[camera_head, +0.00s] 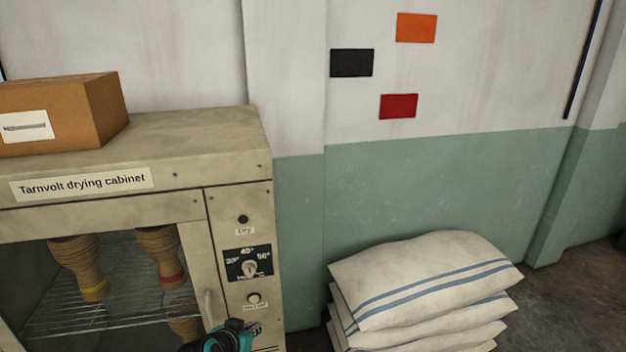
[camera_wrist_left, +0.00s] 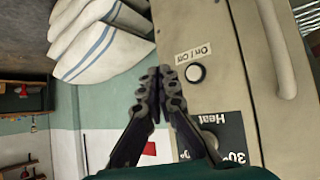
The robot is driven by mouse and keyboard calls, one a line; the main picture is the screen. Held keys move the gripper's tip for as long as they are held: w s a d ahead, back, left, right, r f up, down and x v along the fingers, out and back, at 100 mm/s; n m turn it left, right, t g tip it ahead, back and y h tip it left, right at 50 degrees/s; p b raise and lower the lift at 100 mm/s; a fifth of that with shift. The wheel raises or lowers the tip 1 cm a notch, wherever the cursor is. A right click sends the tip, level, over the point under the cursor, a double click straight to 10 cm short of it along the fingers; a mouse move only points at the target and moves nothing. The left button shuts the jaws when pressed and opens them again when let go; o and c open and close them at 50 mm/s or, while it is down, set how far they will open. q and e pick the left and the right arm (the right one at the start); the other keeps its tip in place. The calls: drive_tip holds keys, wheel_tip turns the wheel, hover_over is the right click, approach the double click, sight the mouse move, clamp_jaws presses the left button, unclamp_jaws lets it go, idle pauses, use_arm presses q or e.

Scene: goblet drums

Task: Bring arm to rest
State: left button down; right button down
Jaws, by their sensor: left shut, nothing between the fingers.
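My left gripper (camera_head: 250,330) is at the bottom edge of the head view, in front of the lower control panel of the drying cabinet (camera_head: 190,130). In the left wrist view the same gripper (camera_wrist_left: 160,76) has its fingers together with nothing between them. Its tips appear beside the On / Off button (camera_wrist_left: 195,73); whether they touch the panel I cannot tell. The button also shows just above the gripper in the head view (camera_head: 253,298). The heat dial (camera_head: 249,268) is above that. My right gripper is not in view.
Several goblet drums (camera_head: 158,243) stand behind the cabinet's glass, on a wire shelf (camera_head: 90,315). The door handle (camera_head: 208,306) is close left of my gripper. A cardboard box (camera_head: 95,105) sits on top. Stacked sacks (camera_head: 420,285) stand to the right, with floor beyond.

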use_arm(q)
drive_tip(key=s+r+n+g+y, duration=0.1)
drive_tip(key=s+r, duration=0.1)
drive_tip(key=s, duration=0.8)
drive_tip(key=s+a+r+n+g+y, duration=0.1)
drive_tip(key=s+r, duration=0.2)
drive_tip(key=s, duration=0.7)
drive_tip(key=shift+g, duration=0.4)
drive_tip(key=shift+w+r, duration=0.1)
